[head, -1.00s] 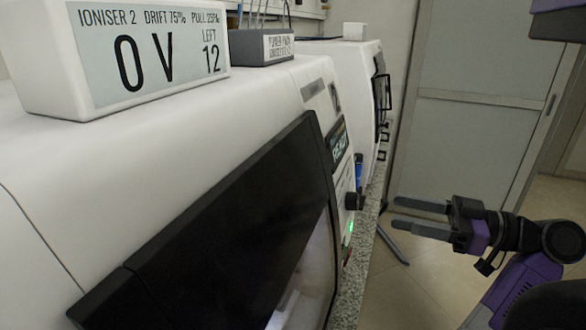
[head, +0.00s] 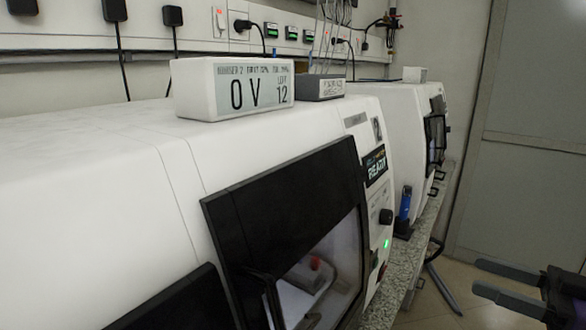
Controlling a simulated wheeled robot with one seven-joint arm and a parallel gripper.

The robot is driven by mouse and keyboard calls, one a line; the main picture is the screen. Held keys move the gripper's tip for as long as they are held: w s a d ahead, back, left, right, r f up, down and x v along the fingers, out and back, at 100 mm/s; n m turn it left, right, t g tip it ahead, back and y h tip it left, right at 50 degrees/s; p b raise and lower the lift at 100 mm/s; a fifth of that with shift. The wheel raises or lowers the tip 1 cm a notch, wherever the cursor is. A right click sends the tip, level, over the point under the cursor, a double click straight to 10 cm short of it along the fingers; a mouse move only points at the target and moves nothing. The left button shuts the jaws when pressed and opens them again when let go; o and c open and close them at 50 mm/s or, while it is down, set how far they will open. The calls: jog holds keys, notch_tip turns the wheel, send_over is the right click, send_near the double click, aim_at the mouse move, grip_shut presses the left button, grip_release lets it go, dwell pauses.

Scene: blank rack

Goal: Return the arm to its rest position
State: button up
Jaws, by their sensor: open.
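My gripper (head: 508,283) is at the lower right corner of the head view. Its two dark fingers point left and stand apart with nothing between them. It is clear of the machines, over the floor. The rest of my arm is mostly cut off by the right edge of the picture.
A white machine (head: 110,147) with a dark window fills the left and middle. A second white machine (head: 388,110) stands behind on the granite counter (head: 405,262). A grey door (head: 520,190) and open floor lie to the right.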

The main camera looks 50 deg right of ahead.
jog(key=d+r+m+h, duration=0.3)
jog(key=d+m+h, duration=0.6)
jog(key=d, duration=0.2)
jog(key=w+f+m+g+h, duration=0.5)
jog(key=f+m+g, duration=0.1)
jog(key=f, duration=0.5)
jog(key=w+a+f+n+t+y, duration=0.2)
jog(key=w+a+f+n, duration=0.15)
jog(key=a, duration=0.95)
jog(key=w+a+f+n+t+y, duration=0.2)
jog(key=a+f+n, duration=0.15)
jog(key=a, duration=0.95)
jog(key=s+a+f+n+y, duration=0.2)
jog(key=s+a+n+y, duration=0.1)
jog(key=a, duration=0.6)
jog(key=s+a+f+n+g+y, duration=0.1)
jog(key=s+a+n+y, duration=0.3)
jog(key=a, duration=0.5)
jog(key=shift+s+f+y, duration=0.35)
jog(key=shift+s+y, duration=0.35)
jog(key=shift+s, duration=0.05)
